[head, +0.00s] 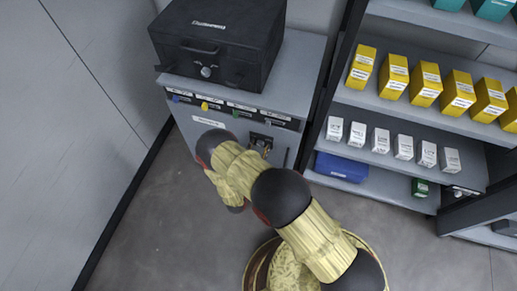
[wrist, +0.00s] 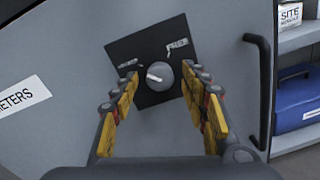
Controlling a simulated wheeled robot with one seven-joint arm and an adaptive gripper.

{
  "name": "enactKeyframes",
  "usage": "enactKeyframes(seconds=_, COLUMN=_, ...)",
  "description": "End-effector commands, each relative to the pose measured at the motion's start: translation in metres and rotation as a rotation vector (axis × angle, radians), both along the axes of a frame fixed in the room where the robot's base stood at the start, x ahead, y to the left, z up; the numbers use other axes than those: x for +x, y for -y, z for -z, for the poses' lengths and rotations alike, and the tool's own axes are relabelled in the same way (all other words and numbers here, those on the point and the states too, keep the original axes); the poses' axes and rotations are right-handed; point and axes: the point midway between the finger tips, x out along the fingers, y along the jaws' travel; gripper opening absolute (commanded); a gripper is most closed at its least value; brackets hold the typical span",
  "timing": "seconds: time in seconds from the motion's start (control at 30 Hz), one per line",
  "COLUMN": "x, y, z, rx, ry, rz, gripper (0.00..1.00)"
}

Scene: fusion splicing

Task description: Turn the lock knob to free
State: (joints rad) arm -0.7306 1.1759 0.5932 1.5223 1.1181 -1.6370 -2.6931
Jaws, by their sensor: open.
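The lock knob (wrist: 159,76) is a round grey knob with a white pointer mark, on a black square plate (wrist: 140,46) on the grey cabinet front. The plate looks tilted in the wrist view. The word FREE is at its upper right, and a smaller, unreadable label is at its left. The knob's white mark points left, toward the unreadable label's side and away from FREE. My gripper (wrist: 161,80) is open, with its yellow-padded fingers on either side of the knob in the picture. I cannot tell whether they touch it. In the head view, my arm hides most of the gripper.
A dark bar handle (wrist: 261,90) stands out right of the plate. A black case (head: 215,42) sits on top of the cabinet (head: 293,75). Shelves (head: 340,96) with yellow and white boxes and a blue case (head: 341,167) stand at right. Floor at left is clear.

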Motion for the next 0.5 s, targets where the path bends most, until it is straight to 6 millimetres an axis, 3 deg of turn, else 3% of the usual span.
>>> enactKeyframes(seconds=0.27, x=0.0012, y=0.0004, z=-0.0003, rx=0.000, ry=0.000, rz=0.000, gripper=0.44)
enactKeyframes(seconds=0.5, x=0.0012, y=0.0003, z=-0.0002, rx=0.000, ry=0.000, rz=0.000, gripper=0.31)
